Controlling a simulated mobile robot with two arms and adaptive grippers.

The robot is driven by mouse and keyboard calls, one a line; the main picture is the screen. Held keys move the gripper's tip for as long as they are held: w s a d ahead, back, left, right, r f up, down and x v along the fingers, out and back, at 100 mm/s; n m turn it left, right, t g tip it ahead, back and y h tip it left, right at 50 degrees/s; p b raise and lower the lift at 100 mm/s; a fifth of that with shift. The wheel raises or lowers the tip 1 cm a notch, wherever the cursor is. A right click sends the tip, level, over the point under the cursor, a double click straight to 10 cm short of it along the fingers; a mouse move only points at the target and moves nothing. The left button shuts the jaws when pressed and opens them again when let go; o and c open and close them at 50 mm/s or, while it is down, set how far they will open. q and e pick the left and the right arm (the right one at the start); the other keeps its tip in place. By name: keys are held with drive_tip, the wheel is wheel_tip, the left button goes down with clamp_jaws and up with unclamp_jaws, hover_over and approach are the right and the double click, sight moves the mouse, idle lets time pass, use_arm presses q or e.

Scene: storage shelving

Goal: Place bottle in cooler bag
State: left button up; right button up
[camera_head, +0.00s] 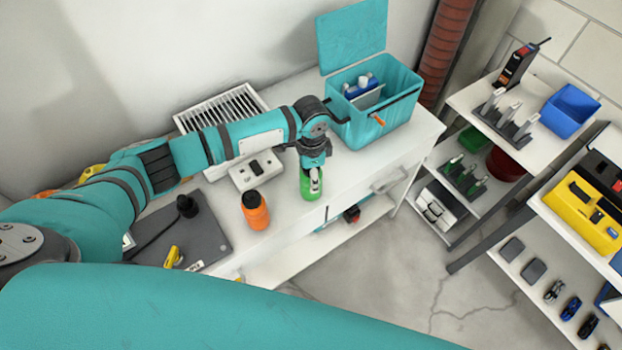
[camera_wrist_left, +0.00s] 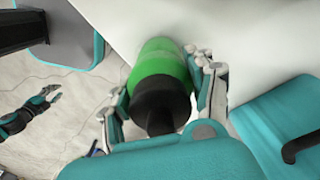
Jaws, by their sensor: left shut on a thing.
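A green bottle (camera_head: 309,187) with a dark cap stands roughly upright at the front edge of the white cabinet top. My left gripper (camera_head: 313,172) is shut on it from above; the fingers flank the green bottle (camera_wrist_left: 160,62) in the left wrist view. I cannot tell whether its base touches the surface. The teal cooler bag (camera_head: 392,122) stands beyond and to the right of the gripper, its lid (camera_head: 352,35) raised and a blue-and-white item inside. In the left wrist view, a small teal and black gripper (camera_wrist_left: 50,95), seemingly my right one, hangs over the floor; its jaws are unclear.
An orange bottle (camera_head: 255,211) stands left of the green one on the cabinet top (camera_head: 290,225). A white rack (camera_head: 222,108) and a white box with a dark knob (camera_head: 256,172) sit behind. A grey plate (camera_head: 185,235) lies left. Shelves with tools and a blue bin (camera_head: 569,111) stand right.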

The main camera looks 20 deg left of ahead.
use_arm(q)
drive_tip(key=c, duration=0.6)
drive_tip(key=shift+r, duration=0.2)
